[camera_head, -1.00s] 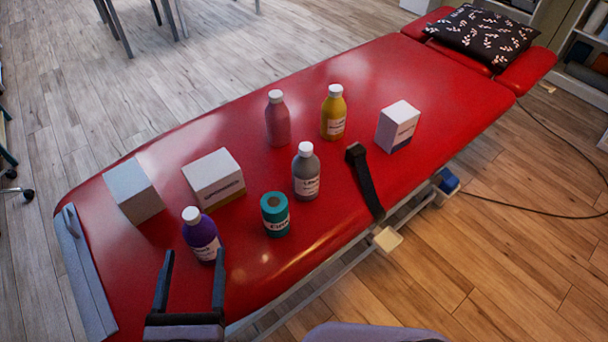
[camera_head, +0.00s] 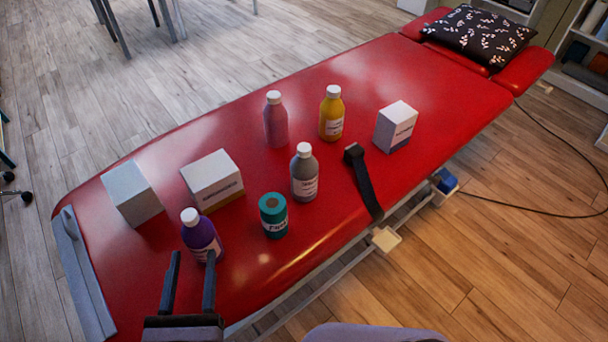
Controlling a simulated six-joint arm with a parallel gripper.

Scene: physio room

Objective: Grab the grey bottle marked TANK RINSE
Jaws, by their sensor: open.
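A grey bottle (camera_head: 304,174) with a white cap and a white label stands upright near the middle of the red treatment table (camera_head: 424,95). The print on its label is too small to read. My gripper (camera_head: 190,256) is open and empty at the table's front edge, at the lower left. It is in front of the purple bottle (camera_head: 201,238), whose lower part one finger partly overlaps in the picture. The grey bottle is farther right and farther back, well apart from my gripper.
A teal roll (camera_head: 273,215) stands just left of and in front of the grey bottle. A black strap (camera_head: 362,182) lies to its right. Pink (camera_head: 275,121) and yellow bottles (camera_head: 331,115) stand behind it. White boxes stand left (camera_head: 212,179), far left (camera_head: 131,193) and right (camera_head: 396,126).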

